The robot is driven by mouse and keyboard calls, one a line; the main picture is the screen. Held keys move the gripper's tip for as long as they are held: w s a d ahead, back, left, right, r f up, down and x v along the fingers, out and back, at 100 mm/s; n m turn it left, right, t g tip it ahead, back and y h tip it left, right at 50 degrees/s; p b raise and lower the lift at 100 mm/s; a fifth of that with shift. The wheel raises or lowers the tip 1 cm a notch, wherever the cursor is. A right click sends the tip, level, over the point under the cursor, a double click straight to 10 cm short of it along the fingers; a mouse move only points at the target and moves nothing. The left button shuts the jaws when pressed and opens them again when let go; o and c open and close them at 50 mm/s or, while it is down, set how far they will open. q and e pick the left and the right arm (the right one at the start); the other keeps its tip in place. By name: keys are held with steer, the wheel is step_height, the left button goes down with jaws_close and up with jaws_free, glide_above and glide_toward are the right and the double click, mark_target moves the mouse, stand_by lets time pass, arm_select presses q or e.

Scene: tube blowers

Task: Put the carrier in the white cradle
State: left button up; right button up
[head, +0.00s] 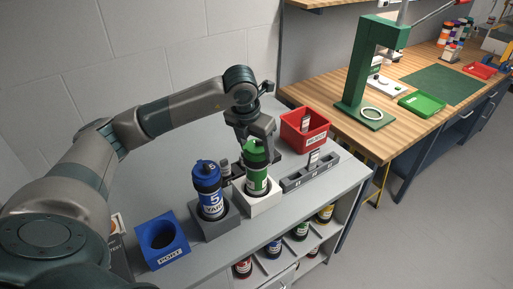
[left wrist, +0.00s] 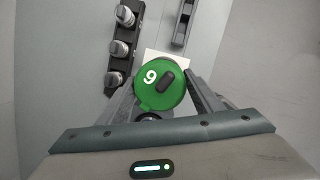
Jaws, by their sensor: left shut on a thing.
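A green carrier (head: 256,172) stands upright in the white cradle (head: 257,204) on the grey bench. Its green lid, marked 9, fills the middle of the left wrist view (left wrist: 159,88), with the white cradle (left wrist: 154,57) showing behind it. My left gripper (head: 258,143) is shut on the green carrier near its top, with one finger on each side of it in the left wrist view. How deep the carrier's base sits in the cradle is hidden by the cradle's walls. My right gripper is not in view.
A blue carrier (head: 208,190) marked 5 stands in a grey cradle (head: 215,222) close to the left. A blue PORT block (head: 162,240) is farther left. A red bin (head: 304,128) and a grey slotted rack (head: 311,173) are to the right. Several small cylinders (left wrist: 119,48) stand in a dark rack behind.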

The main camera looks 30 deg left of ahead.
arm_select(q)
steer(key=o, duration=1.6)
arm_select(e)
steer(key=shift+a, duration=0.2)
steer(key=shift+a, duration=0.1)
arm_select(q)
steer(key=shift+r, duration=0.3)
steer(key=b+v, duration=0.3)
steer(key=v, duration=0.7)
steer(key=shift+r, duration=0.15)
steer(key=shift+s+r, duration=0.2)
steer(key=shift+r, duration=0.4)
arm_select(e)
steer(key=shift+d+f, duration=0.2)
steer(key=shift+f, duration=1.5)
